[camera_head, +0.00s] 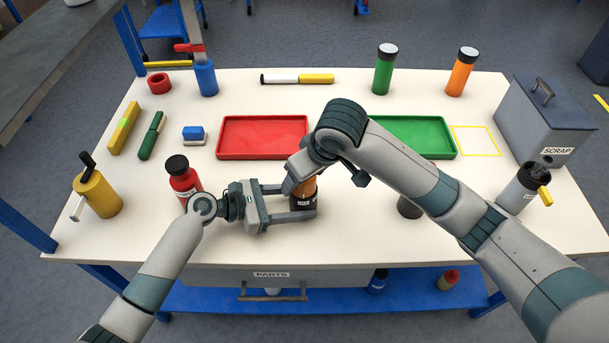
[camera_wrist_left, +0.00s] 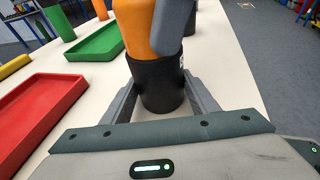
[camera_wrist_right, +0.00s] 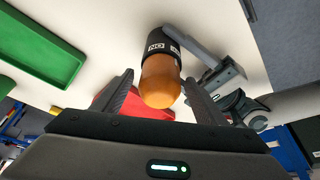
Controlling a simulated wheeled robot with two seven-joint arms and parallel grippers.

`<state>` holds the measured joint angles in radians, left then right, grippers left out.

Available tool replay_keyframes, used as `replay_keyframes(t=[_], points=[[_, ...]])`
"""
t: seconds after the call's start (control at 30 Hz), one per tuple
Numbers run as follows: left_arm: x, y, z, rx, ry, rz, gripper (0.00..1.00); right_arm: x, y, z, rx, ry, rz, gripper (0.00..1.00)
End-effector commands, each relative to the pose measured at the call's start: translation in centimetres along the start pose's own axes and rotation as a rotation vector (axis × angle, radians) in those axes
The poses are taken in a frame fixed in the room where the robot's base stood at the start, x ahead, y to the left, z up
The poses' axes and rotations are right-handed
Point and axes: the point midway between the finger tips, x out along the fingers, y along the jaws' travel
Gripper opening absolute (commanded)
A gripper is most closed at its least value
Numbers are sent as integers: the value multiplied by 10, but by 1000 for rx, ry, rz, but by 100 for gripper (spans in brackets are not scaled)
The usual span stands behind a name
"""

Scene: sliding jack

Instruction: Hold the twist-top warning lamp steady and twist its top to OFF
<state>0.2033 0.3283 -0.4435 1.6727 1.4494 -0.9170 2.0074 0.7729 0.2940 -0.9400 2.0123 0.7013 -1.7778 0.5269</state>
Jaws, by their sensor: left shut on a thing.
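The warning lamp has an orange domed top (camera_head: 308,187) and a black base (camera_head: 303,203) with small white labels, one seemingly lettered ON. It stands upright at the table's front middle. My left gripper (camera_head: 298,203) is shut on the black base, with a finger on each side, as the left wrist view also shows (camera_wrist_left: 160,100). My right gripper (camera_wrist_right: 158,78) is above the lamp, open, with its fingers on either side of the orange dome (camera_wrist_right: 160,82) and gaps visible. In the head view my right arm hides part of the top.
A red bottle (camera_head: 184,180) stands left of my left gripper. A red tray (camera_head: 262,155) and a green tray (camera_head: 425,137) lie behind the lamp. A dark cylinder (camera_head: 410,208) is partly under my right arm. A grey scrap bin (camera_head: 540,120) stands at right.

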Motion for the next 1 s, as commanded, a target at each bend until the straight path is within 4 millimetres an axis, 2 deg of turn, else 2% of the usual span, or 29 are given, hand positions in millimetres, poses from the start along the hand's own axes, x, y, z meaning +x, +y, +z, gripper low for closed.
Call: replay_keyframes(t=[0.27, 0.43, 1.0], points=[[0, 0, 1, 0, -1, 0, 36, -3, 0, 0, -1, 1, 0, 66], [0, 0, 1, 0, -1, 0, 36, -16, 0, -1, -1, 3, 0, 66], [0, 0, 0, 0, -1, 0, 36, -106, 1, -1, -2, 4, 2, 66]])
